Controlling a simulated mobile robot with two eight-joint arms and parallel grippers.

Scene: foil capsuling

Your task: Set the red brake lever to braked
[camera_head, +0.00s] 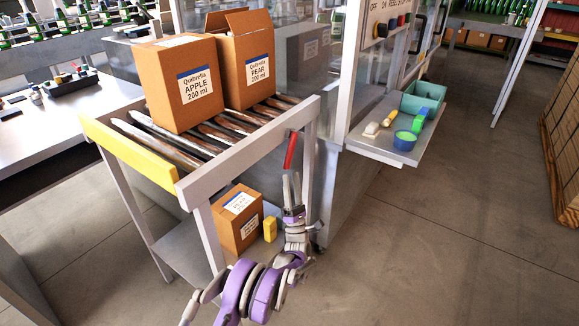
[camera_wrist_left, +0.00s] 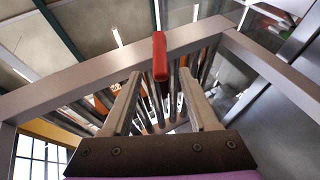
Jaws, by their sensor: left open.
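The red brake lever (camera_head: 290,150) hangs on the side rail near the right end of the roller cart (camera_head: 230,155) in the head view. My left gripper (camera_head: 291,176) is just below the lever, with its fingers pointing up. In the left wrist view the red lever (camera_wrist_left: 160,57) stands between and beyond the two open fingers (camera_wrist_left: 165,100). I see no contact between the fingers and the lever. My right gripper does not show.
Two cartons, APPLE (camera_head: 180,85) and PEAR (camera_head: 246,62), stand on the rollers. A smaller carton (camera_head: 238,215) and a yellow block (camera_head: 270,228) are on the lower shelf. A side shelf (camera_head: 385,150) with small items is at the right. Floor right of the cart is clear.

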